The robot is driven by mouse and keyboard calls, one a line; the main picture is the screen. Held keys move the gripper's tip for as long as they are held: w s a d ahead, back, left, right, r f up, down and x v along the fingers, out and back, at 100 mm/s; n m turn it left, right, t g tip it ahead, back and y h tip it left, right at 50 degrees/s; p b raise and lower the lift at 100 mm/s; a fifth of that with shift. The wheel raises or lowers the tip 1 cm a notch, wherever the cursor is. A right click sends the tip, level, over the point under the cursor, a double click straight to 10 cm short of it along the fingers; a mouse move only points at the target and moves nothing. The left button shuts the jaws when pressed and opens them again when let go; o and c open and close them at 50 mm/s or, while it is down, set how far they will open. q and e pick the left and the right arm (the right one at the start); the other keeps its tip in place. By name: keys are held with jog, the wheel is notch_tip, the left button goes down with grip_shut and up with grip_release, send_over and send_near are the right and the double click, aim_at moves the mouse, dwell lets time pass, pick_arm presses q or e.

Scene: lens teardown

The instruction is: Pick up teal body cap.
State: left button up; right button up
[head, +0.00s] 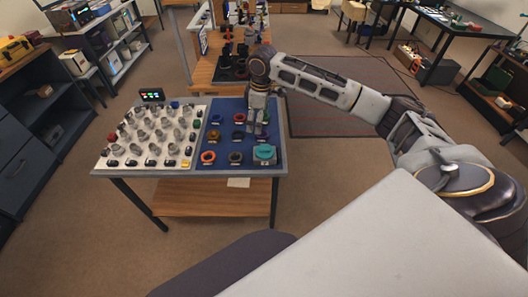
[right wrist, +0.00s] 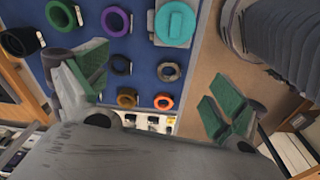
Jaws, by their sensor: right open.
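My right gripper (head: 257,131) hangs over the right side of the mat, behind the cap in the head view. In the right wrist view this gripper (right wrist: 155,95) has its green-padded fingers spread wide, with nothing held; the cap is apart from them. My left gripper is not in view.
The blue mat (head: 223,149) carries several rings, including an orange one (head: 208,157) and a dark one (head: 235,157) left of the cap. A white board (head: 118,157) with several small parts lies on the left of the table. Floor is open right of the table.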

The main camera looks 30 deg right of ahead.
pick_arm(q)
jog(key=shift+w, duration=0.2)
pick_arm(e)
jog(key=shift+s+d+n+g+h, duration=0.2)
jog(key=shift+s+d+g, duration=0.1)
jog(key=shift+s, duration=0.2)
jog(key=shift+s+d+n+g+h, duration=0.1)
jog(key=shift+s+d+n+g, duration=0.15)
jog(key=shift+s, duration=0.25)
jog(key=shift+f, duration=0.1)
send_over(264, 149)
jog(key=shift+w+f, duration=0.15)
jog(key=shift+f, duration=2)
jog(key=shift+w+f, duration=0.15)
jog(key=shift+f, duration=1.95)
jog(key=shift+s+a+f, duration=0.1)
jog(key=shift+s+f, duration=0.05)
jog(key=shift+f, duration=0.8)
jog(key=shift+s+f, duration=0.15)
jog(key=shift+f, duration=1.4)
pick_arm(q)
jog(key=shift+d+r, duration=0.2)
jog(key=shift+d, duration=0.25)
pick_arm(e)
jog(key=shift+f, duration=0.1)
